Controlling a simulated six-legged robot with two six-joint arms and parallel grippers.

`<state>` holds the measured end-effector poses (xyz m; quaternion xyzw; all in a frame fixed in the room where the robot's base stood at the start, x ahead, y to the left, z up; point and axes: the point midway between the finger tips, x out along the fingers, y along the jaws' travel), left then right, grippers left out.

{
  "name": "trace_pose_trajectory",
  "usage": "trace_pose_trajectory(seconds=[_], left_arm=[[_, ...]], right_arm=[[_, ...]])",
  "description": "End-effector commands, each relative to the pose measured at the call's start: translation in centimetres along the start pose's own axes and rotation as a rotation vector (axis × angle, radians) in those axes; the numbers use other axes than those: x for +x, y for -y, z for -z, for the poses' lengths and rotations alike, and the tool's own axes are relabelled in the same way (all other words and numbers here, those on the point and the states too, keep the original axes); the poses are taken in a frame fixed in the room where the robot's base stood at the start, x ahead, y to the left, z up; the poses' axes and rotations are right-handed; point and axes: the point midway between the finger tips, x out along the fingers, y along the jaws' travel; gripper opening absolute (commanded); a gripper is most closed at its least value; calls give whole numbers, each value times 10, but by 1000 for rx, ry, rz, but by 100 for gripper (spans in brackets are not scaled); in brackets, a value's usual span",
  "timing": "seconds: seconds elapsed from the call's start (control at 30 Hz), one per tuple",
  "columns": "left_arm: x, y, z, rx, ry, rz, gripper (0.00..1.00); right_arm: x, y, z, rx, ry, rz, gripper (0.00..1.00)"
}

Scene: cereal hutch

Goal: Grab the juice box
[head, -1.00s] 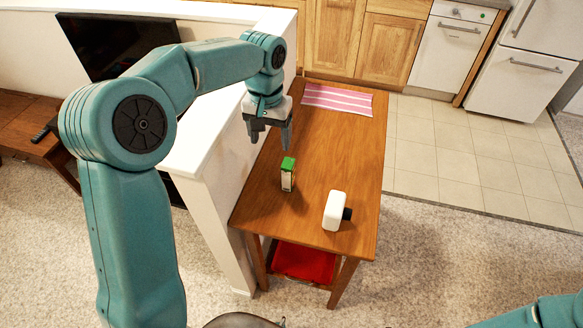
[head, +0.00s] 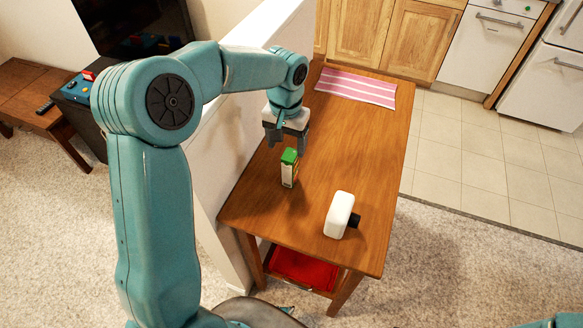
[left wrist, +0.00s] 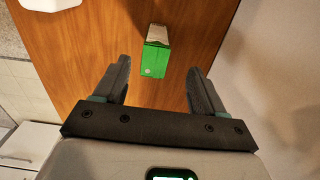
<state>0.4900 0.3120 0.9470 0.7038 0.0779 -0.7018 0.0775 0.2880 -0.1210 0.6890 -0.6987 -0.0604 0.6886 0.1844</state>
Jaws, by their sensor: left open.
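The juice box (head: 289,170), white with a green top, stands upright on the wooden table (head: 345,140), near its left edge. My left gripper (head: 287,147) is open and empty, above and just behind the juice box in the head view. In the left wrist view the juice box (left wrist: 156,52) lies ahead of the open fingers (left wrist: 161,85), roughly centred between them and not held. My right gripper is not in view.
A pink striped cloth (head: 356,87) lies at the table's far end. A white half wall (head: 235,125) borders the table's left side. A red item (head: 303,268) is on the lower shelf.

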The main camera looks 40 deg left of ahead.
Motion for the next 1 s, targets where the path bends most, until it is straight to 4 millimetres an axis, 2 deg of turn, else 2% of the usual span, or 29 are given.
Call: trace_pose_trajectory(seconds=[0.1, 0.37, 0.6, 0.73, 0.93, 1.0], left_arm=[[25, 0, -2, 1, 5, 1, 70], [47, -3, 1, 1, 2, 0, 70], [85, -8, 4, 0, 3, 0, 70], [94, -9, 5, 1, 1, 0, 70], [94, -9, 6, 1, -1, -1, 70], [94, -9, 6, 1, 0, -1, 47]], right_arm=[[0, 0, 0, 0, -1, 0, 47], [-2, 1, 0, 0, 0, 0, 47], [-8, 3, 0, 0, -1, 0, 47], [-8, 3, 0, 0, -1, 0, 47], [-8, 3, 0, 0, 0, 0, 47], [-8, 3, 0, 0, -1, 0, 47]])
